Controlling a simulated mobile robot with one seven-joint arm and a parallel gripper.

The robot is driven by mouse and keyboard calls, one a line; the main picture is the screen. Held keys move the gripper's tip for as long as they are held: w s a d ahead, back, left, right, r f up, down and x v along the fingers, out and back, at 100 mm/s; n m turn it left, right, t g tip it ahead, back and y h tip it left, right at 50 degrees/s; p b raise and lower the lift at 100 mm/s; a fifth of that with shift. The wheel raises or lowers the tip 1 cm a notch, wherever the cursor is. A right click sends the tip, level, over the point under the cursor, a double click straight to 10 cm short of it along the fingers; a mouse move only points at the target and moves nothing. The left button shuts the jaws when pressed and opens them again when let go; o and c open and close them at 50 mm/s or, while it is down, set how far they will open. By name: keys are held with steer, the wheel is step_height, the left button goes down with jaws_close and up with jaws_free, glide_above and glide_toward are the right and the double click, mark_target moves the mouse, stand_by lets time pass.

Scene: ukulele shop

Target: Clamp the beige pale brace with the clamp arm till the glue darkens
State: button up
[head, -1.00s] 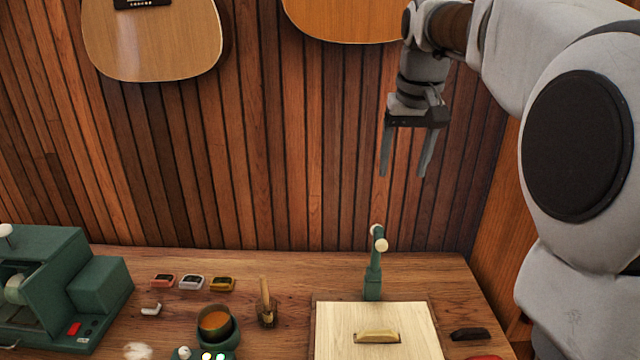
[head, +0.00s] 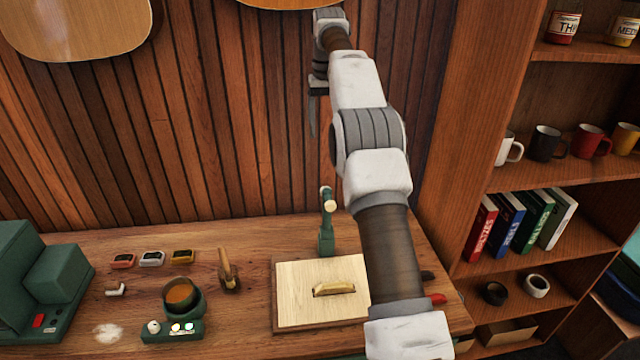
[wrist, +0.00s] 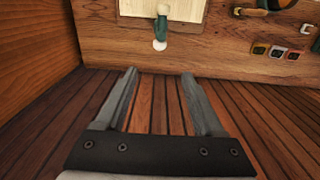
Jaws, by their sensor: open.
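The beige pale brace (head: 336,289) lies on a pale wooden board (head: 300,312) on the bench, with a darker edge showing around its base. The green clamp arm (head: 327,232) stands upright behind the board, its cream knob raised and apart from the brace. My gripper (head: 313,118) is open and empty, high above and behind the clamp, partly hidden by my own arm in the head view. In the wrist view my gripper (wrist: 160,74) has its fingers spread, with the clamp arm (wrist: 162,25) beyond them near the top. The brace is not visible there.
Left on the bench are a glue pot (head: 179,293), a brush (head: 228,270), small colored boxes (head: 152,258) and a green machine (head: 45,290). The plank wall (head: 200,130) is behind. Shelves (head: 545,185) with mugs and books stand at right.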

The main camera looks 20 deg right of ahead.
mark_target(326, 187)
step_height(326, 187, down, 18)
steer(key=b, duration=0.4)
steer(key=shift+w, duration=0.15)
jaws_close()
stand_by(0.4)
stand_by(1.1)
